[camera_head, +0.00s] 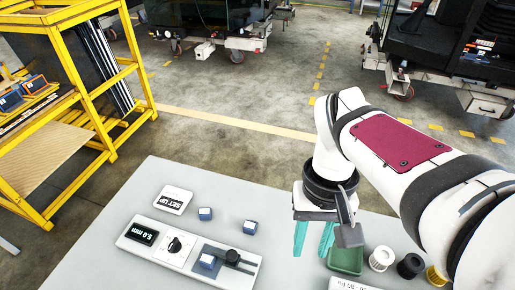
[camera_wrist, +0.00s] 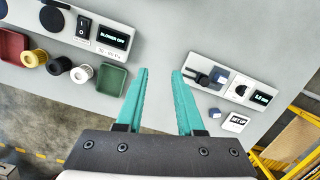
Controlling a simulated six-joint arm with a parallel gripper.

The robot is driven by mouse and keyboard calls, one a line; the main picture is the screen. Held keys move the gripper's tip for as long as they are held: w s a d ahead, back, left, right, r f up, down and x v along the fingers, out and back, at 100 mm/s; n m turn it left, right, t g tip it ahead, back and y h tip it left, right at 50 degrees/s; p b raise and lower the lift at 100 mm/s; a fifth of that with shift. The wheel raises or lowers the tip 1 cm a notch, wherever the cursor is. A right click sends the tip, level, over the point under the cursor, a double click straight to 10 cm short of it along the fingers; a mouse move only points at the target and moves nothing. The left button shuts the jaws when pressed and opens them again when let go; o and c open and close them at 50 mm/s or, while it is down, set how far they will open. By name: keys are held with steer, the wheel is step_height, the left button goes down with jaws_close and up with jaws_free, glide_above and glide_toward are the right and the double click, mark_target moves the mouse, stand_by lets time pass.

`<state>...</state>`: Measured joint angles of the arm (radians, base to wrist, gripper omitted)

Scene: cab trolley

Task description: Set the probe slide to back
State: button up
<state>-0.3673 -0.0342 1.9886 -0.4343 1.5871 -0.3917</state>
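A light panel (camera_head: 140,250) lies on the grey bench at the lower left of the head view. It carries a display (camera_head: 142,234) reading 5.0 mm, a black knob (camera_head: 175,245) and, at its right end, the dark probe slide (camera_head: 232,257) with a black handle. A blue block (camera_head: 208,261) sits beside the handle. In the wrist view the slide (camera_wrist: 218,76) is right of my fingers. My gripper (camera_head: 313,240) is open and empty, right of the panel and apart from it. Its teal fingers also show in the wrist view (camera_wrist: 161,72). The slide's position marks are too small to read.
A SET UP sign (camera_head: 172,200) and two blue blocks (camera_head: 205,213) (camera_head: 250,227) stand behind the panel. A blower panel (camera_wrist: 70,28) shows upper left in the wrist view.

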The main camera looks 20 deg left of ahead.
mark_target(232, 258)
steer(key=w+a+n, duration=0.2)
steer(key=a, duration=0.2)
steer(key=w+a+f+n+h, duration=0.1)
steer(key=a+n, duration=0.1)
steer(key=a, duration=0.2)
steer(key=w+a+f+n+h, duration=0.1)
steer(key=w+a+n, duration=0.1)
steer(key=a+n, duration=0.1)
steer(key=shift+w+a+f, duration=0.25)
steer(key=shift+w+a, duration=0.05)
steer(key=shift+a, duration=0.3)
steer(key=c, duration=0.5)
steer(key=a+f+n, duration=0.1)
steer(key=a, duration=0.1)
steer(key=a+n, duration=0.1)
steer(key=a, duration=0.1)
steer(key=a+f+n+h, duration=0.1)
steer(key=a, duration=0.1)
steer(key=shift+a+f, duration=0.15)
steer(key=shift+f, duration=0.15)
jaws_close()
steer(key=s+a+f+n, duration=0.1)
steer(key=a+f+n, duration=0.1)
steer(key=a, duration=0.3)
steer(key=s+a+f+n+t+h, duration=0.1)
steer(key=s+a+f+n, duration=0.1)
steer(key=a+f, duration=0.1)
steer(key=shift+a+f+n+t, duration=0.3)
steer(key=shift+a+n, duration=0.1)
steer(key=shift+a, duration=0.45)
